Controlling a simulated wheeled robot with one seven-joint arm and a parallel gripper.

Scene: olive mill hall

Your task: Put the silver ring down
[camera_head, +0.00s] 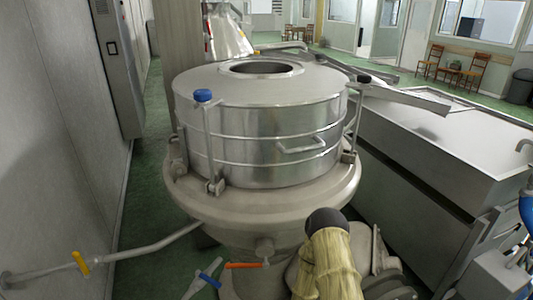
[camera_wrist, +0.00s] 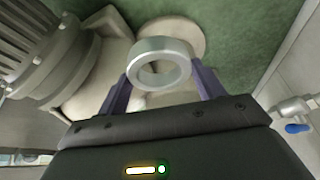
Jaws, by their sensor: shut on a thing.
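The silver ring (camera_wrist: 150,47) is a short, thick metal band, seen in the wrist view at the upper middle. My gripper (camera_wrist: 160,70) has its two purple fingers on either side of it and is shut on it. The ring's open hole faces partly toward the wrist camera. Green floor and pale machine parts show behind the ring, and I cannot tell how far below it they lie. Neither my gripper nor the ring can be made out in the head view.
In the head view a large steel drum machine (camera_head: 255,130) stands in front. A steel trough (camera_head: 440,150) is at right, a grey wall (camera_head: 60,130) at left. In the wrist view a ribbed motor (camera_wrist: 45,45) is at left and a blue-handled valve (camera_wrist: 297,128) at right.

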